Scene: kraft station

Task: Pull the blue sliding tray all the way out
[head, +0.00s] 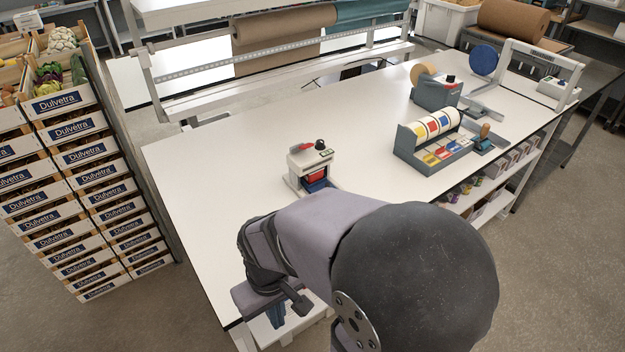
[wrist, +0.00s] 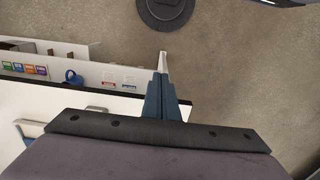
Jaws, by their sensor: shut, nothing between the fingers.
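A small white press-like device (head: 311,163) with a red block and a black knob stands on the white table. A blue part, which looks like the blue sliding tray (head: 317,186), shows low at its front. My arm hides what lies in front of it, so I cannot tell how far out it is. My gripper (head: 275,318) is near the table's front edge, well apart from the device. In the wrist view its blue fingers (wrist: 165,90) are together and empty, pointing past the table edge over the floor.
A grey dispenser with coloured labels (head: 436,143) and a grey tape machine (head: 437,92) stand farther right on the table. Stacked crates (head: 72,128) stand left of it. The table's left part is clear. A shelf with small goods (wrist: 60,70) shows in the wrist view.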

